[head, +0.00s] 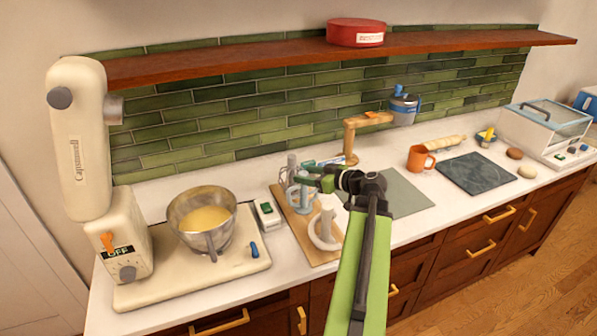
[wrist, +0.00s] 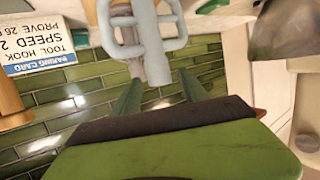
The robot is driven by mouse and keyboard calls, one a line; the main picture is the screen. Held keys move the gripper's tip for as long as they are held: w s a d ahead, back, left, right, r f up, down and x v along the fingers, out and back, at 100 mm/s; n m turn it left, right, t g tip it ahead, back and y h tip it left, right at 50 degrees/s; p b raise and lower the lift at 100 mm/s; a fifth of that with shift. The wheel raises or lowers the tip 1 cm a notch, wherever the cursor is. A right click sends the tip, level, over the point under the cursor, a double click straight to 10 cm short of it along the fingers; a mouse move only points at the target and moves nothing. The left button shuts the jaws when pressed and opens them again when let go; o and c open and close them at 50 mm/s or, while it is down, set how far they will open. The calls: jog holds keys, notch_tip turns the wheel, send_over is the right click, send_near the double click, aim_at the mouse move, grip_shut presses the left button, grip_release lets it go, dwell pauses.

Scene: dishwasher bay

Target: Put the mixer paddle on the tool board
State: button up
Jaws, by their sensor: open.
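The mixer paddle (head: 301,196), pale blue-grey with looped bars, is upright over the tan tool board (head: 297,224) in the head view. I cannot tell whether its lower end touches the board. My gripper (head: 318,179) is at the paddle's upper end with its jaws open. In the wrist view the picture is upside down; the paddle (wrist: 150,45) has its stem between my two green fingertips (wrist: 160,88), with gaps at the sides. A white hook-shaped tool (head: 325,231) stands at the board's near end.
The cream stand mixer (head: 80,140) and steel bowl (head: 201,215) of yellow batter are left of the board. A white timer-like box (head: 267,213) lies between. A red tin sits on the shelf.

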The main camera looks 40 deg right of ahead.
jog(key=p+v, duration=0.1)
jog(key=v, duration=0.6)
jog(key=shift+s+p, duration=0.3)
jog(key=shift+r, duration=0.1)
